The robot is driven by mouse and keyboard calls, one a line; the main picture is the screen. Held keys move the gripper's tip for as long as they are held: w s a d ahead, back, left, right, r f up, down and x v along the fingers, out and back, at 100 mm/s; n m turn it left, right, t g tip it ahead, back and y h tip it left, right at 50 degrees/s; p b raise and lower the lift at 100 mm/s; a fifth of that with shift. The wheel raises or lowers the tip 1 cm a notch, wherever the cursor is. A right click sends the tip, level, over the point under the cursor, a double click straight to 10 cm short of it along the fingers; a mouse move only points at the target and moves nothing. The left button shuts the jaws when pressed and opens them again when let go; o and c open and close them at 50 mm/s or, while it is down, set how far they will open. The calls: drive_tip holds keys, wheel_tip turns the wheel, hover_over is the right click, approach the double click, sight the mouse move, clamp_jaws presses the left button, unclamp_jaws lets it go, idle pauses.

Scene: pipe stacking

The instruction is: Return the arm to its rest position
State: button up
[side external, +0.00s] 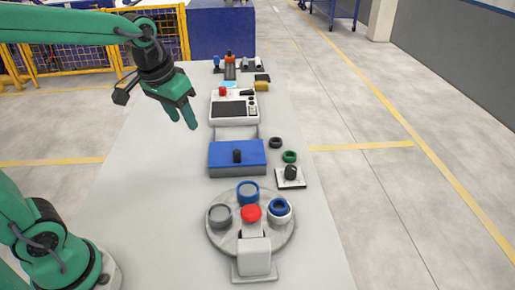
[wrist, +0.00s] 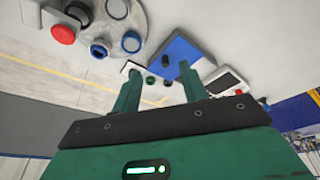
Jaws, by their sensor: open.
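My gripper (side external: 183,117) is green and hangs in the air over the left part of the white table (side external: 140,200). It is left of the white device with a dark screen. In the wrist view, the two green fingers (wrist: 158,88) stand apart with nothing between them. My arm reaches in from the left, raised above the table. No object is in contact with the gripper in either view.
A round grey turntable (side external: 225,245) holds ring-shaped parts and a red knob (side external: 251,213). A blue box (side external: 237,158), a white device (side external: 234,106) and loose dark (side external: 275,142) and green (side external: 289,156) rings lie behind it. The table's left side is clear.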

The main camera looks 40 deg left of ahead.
drive_tip(key=s+m+t, duration=0.1)
drive_tip(key=s+t, duration=0.1)
drive_tip(key=s, duration=0.9)
drive_tip(key=shift+s+f, duration=0.2)
drive_tip(key=shift+f, duration=0.25)
idle(0.4)
